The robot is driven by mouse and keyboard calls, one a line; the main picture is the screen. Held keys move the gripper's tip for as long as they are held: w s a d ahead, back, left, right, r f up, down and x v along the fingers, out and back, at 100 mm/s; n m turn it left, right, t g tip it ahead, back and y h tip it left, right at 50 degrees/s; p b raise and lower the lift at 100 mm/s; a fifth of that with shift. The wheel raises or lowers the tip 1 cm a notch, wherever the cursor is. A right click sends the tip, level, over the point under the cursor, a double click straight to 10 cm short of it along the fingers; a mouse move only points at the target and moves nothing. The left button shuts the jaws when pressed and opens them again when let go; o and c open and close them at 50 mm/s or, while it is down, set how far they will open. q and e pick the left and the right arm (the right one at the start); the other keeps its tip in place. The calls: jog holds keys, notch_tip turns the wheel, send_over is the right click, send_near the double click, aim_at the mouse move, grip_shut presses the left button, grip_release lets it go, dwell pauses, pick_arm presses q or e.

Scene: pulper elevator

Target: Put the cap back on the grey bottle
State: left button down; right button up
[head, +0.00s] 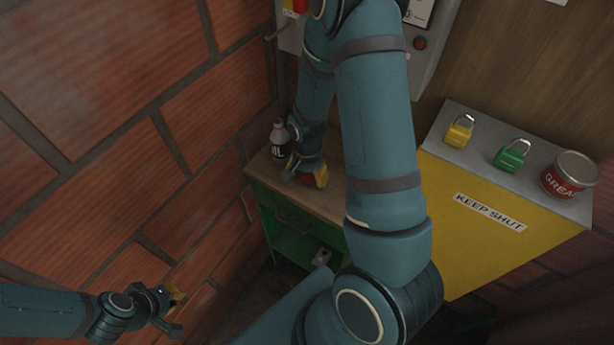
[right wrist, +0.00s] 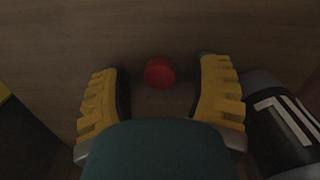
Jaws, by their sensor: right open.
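The grey bottle (head: 280,140) stands upright on the left part of the wooden bench top, with a dark label. Its dark side and white lettering also show at the right edge of the right wrist view (right wrist: 284,128), beside the right finger. A small round red cap (right wrist: 159,73) lies on the wood in the right wrist view. My right gripper (head: 314,178) is open and points down, its yellow fingers on either side of the cap without visible contact; the cap is hidden in the head view. My left gripper (head: 173,308) hangs low at the left, away from the bench.
The wooden bench top (head: 335,203) sits on a green cabinet (head: 288,240). A brick wall rises on the left. A yellow box (head: 480,240) on the right carries a yellow padlock (head: 459,132), a green padlock (head: 511,156) and a grease tin (head: 569,175).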

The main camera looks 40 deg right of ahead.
aim_at(307, 176)
jog(key=c, duration=0.8)
notch_tip(307, 176, up, 10)
jog(key=shift+p, duration=0.7)
